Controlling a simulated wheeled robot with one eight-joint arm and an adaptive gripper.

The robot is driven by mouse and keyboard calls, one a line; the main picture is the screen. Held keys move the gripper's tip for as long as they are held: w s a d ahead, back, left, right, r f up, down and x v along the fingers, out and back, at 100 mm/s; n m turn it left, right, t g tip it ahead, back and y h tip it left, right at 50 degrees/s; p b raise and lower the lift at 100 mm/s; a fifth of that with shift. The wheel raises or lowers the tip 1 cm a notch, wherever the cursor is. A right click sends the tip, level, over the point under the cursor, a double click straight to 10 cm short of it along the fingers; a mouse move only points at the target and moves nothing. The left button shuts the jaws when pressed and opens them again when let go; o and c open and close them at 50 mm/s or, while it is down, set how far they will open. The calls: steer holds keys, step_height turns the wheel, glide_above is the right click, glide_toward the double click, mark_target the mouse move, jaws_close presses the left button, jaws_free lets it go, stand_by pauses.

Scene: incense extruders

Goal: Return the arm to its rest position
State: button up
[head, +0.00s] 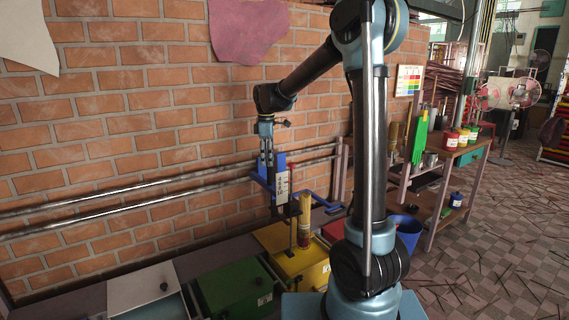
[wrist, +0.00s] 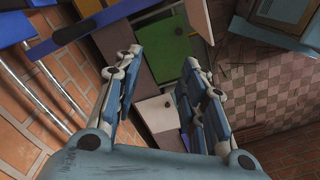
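My gripper (head: 267,158) hangs from my bent arm in front of the brick wall, with its fingers pointing down. In the head view it is just above and close to a blue extruder frame (head: 268,187) with a white label; I cannot tell whether they touch. In the wrist view my gripper (wrist: 163,56) has its two fingers spread apart, with nothing held between them. Part of a blue bar (wrist: 70,35) crosses the upper left of that view.
Below the frame are a yellow box (head: 284,238) with a tan incense bundle (head: 304,215), a green box (head: 232,290) and a white-topped box (head: 140,286). Metal rails (head: 120,192) run along the wall. A shelf with jars and a blue bucket (head: 407,232) stand right.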

steer(key=s+d+r+m+t, duration=0.1)
steer(key=s+d+r+m, duration=0.1)
steer(key=s+d+m, duration=0.35)
steer(key=s+d+r+m+t, duration=0.1)
steer(key=s+d+m+t, duration=0.15)
steer(key=d, duration=0.65)
steer(key=s+d+f+m+t, duration=0.4)
steer(key=s+d+m, duration=0.6)
steer(key=s+d, duration=0.2)
steer(key=s+f+g, duration=0.5)
steer(key=s+f, duration=0.5)
steer(key=s, duration=0.5)
steer(key=shift+a+f, duration=0.2)
steer(key=shift+f, duration=0.05)
steer(key=shift+w+f, duration=0.2)
steer(key=shift+w, duration=0.25)
steer(key=shift+c, duration=0.6)
